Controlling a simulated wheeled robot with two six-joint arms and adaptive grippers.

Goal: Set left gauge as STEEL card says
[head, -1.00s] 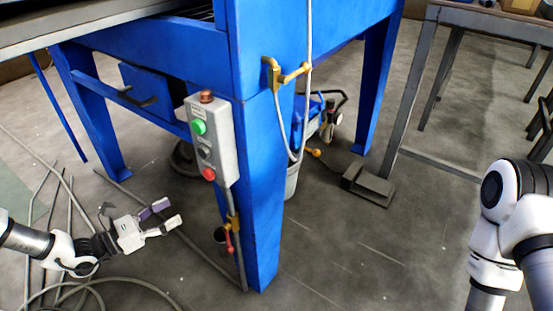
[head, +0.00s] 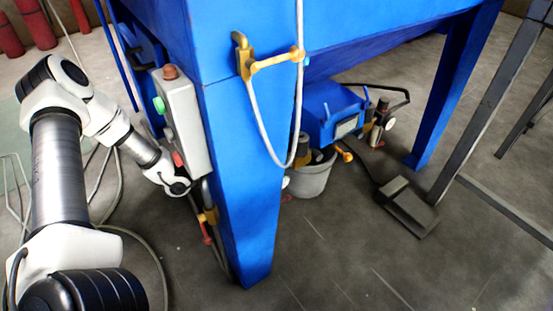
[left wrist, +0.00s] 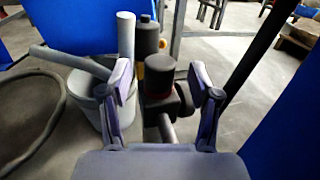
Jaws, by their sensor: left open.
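My left gripper (left wrist: 165,95) is open and empty in the left wrist view, its two purple-grey fingers spread. Beyond and between them stands a dark upright fitting with a reddish band (left wrist: 158,85) and a round side part; I cannot tell whether the fingers touch it. In the head view my left arm reaches in behind the control box, and its gripper is hidden there by the blue leg. A small white round dial (head: 390,124) shows by the blue unit under the cabinet; its reading is too small to tell. No STEEL card is legible. My right gripper is out of view.
The blue cabinet leg (head: 245,190) carries a grey control box (head: 183,125) and a looping hose (head: 256,135). Behind it are a grey bucket (head: 313,180), a blue unit (head: 331,108) and a dark pedal (head: 407,207). A hose lies on the floor at left.

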